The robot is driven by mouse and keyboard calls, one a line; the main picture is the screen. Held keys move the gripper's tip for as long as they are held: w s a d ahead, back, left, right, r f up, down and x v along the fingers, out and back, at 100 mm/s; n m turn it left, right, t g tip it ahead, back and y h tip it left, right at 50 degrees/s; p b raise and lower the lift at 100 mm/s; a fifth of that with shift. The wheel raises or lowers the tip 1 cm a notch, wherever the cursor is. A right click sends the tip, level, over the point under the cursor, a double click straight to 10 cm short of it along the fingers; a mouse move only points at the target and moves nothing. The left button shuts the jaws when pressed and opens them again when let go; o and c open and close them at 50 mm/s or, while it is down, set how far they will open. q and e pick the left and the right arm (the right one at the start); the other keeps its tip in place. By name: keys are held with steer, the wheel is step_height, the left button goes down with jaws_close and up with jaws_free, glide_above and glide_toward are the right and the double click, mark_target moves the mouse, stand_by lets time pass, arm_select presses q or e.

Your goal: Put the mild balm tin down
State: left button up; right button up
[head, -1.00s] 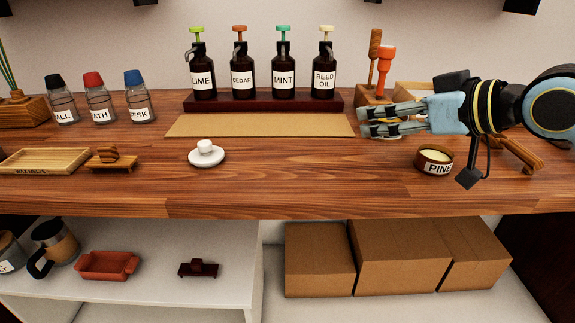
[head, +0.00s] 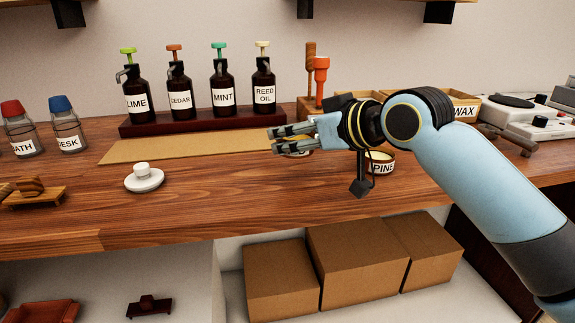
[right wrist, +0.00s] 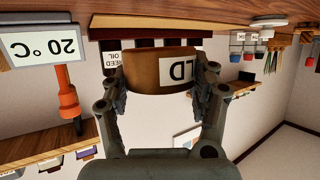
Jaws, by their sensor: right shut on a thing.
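The mild balm tin is amber-brown and round, with a white label of which only "LD" shows; it appears in the right wrist view (right wrist: 143,71). My right gripper (right wrist: 160,80) is shut on it, with one finger on each side. In the head view the right gripper (head: 275,140) reaches left over the wooden counter (head: 225,180), by the right end of the tan mat (head: 190,145). The tin (head: 300,152) is mostly hidden there behind the fingers. I cannot tell whether it touches the counter. My left gripper is not in view.
The PINE tin (head: 381,167) stands just right, beneath my right wrist. Several pump bottles stand on a dark rack (head: 200,122) behind the mat. An orange-handled tool (head: 321,80) stands upright behind the gripper. A white lidded dish (head: 144,178) sits front left. Counter between is clear.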

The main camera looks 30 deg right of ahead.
mark_target(289, 179)
steer(key=shift+a+f, duration=0.65)
steer(key=shift+a, duration=0.2)
steer(key=shift+f+b, duration=0.5)
steer(key=shift+f, duration=1.4)
steer(key=shift+f, duration=0.1)
steer(key=o, duration=1.3)
